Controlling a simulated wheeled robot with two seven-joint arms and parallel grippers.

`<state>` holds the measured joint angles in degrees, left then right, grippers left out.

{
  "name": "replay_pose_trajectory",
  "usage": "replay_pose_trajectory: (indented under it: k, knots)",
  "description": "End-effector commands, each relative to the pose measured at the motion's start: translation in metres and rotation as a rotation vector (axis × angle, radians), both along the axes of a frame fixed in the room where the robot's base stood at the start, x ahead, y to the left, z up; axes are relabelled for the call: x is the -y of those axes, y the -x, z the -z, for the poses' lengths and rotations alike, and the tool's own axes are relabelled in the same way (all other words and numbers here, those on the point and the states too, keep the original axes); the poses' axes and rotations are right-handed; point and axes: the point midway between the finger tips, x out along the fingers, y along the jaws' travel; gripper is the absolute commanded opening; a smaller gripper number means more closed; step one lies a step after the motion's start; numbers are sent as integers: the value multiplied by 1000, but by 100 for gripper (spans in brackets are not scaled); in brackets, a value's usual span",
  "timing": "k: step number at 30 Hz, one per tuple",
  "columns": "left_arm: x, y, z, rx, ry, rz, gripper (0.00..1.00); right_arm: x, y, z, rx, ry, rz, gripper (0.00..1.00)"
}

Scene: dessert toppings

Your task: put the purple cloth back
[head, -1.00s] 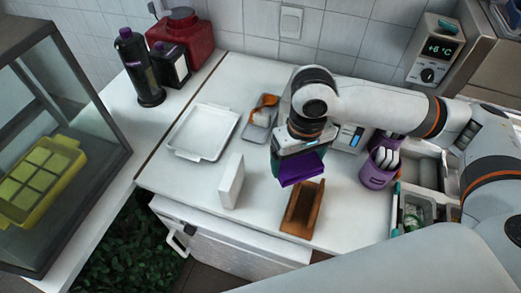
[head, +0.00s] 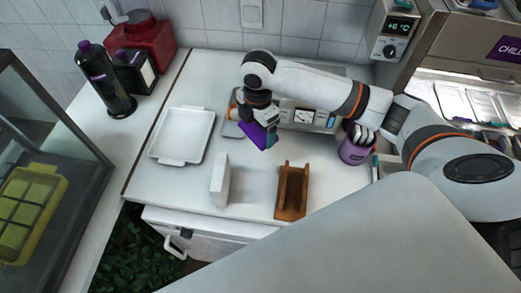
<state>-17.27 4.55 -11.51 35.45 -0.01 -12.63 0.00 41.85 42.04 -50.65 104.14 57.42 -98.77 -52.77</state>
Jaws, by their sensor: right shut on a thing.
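The purple cloth (head: 256,137) is folded and tilted, held above the white counter (head: 150,190). My right gripper (head: 263,127) is shut on it and points down. The cloth hangs near the small grey tray (head: 232,130), which the gripper and arm partly hide. A brown wooden holder (head: 291,192) stands to the right and nearer the front edge, and looks empty. My left gripper is not in view.
A white upright block (head: 220,180) stands left of the holder. A white tray (head: 183,135) lies further left. A purple cup with white-tipped tools (head: 355,149) stands at right. Black bottles (head: 106,80) and a red machine (head: 150,40) are at back left.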

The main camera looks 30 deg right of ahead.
Motion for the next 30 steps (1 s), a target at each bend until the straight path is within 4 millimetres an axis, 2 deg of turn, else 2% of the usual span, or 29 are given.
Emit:
replay_pose_trajectory:
  k: [6,10,14,19,30]
  knots:
    - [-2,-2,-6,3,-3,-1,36,9,-7,11,-10,9,-261,72]
    - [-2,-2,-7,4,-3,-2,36,11,-9,16,-15,11,-339,72]
    - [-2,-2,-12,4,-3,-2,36,12,-9,31,-18,12,-362,72]
    - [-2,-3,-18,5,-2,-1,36,12,-8,63,-19,13,-363,72]
    - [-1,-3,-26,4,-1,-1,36,13,-9,107,-17,14,-362,72]
